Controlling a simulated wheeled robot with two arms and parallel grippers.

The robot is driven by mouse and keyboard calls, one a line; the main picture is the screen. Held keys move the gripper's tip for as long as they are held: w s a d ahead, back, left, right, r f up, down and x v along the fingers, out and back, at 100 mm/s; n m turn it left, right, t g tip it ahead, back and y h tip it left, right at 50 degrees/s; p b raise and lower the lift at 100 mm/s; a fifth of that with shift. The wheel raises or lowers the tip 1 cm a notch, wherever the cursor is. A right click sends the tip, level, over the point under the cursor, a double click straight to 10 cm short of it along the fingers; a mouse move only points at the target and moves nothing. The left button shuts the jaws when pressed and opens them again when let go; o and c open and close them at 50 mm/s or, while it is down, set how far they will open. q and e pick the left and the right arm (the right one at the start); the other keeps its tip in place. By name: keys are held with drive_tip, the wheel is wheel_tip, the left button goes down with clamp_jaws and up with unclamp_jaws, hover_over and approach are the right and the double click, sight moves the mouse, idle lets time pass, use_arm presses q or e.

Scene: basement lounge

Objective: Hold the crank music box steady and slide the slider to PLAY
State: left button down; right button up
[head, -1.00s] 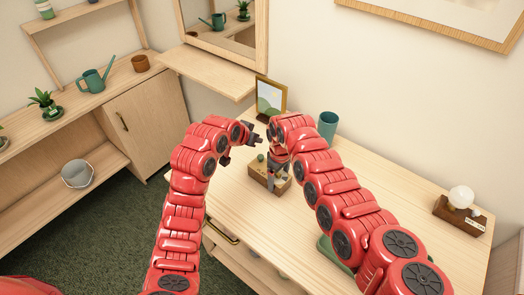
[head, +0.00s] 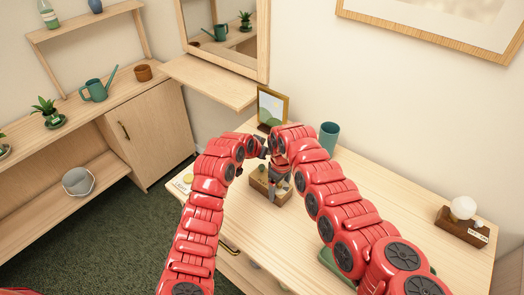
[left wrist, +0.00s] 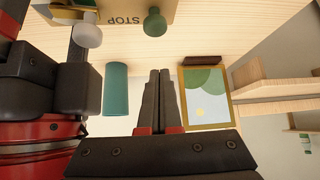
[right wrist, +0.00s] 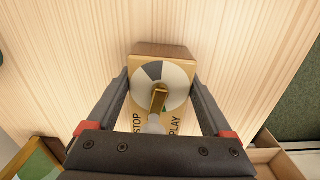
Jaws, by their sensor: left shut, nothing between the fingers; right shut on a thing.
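The crank music box (head: 258,187), a small wooden block, stands on the desk. My right gripper (right wrist: 160,95) is shut on it, one finger along each side. The right wrist view shows its grey-and-white disc (right wrist: 179,80), brass crank (right wrist: 159,99) and the STOP and PLAY labels. A green knob (left wrist: 155,22), apparently the slider, sits at the STOP end in the left wrist view. A pale crank knob (left wrist: 88,36) is beside it. My left gripper (left wrist: 160,73) is shut and empty, close to the box and apart from the green knob. In the head view my right arm partly hides the box.
A picture frame (head: 271,108) and a teal cup (head: 328,137) stand behind the box. A bulb lamp on a wooden base (head: 461,228) is at the desk's right. A green object (head: 334,262) lies partly under my right arm. The desk between is clear.

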sight(263, 165)
use_arm(q)
drive_tip(key=shift+s+a+f, duration=0.25)
drive_tip(key=shift+s+f, duration=0.2)
drive_tip(key=shift+f, duration=0.3)
drive_tip(key=shift+s+a+f, duration=0.25)
drive_tip(key=shift+s+f, duration=0.15)
drive_tip(key=shift+f, duration=0.3)
drive_tip(key=shift+s, duration=0.1)
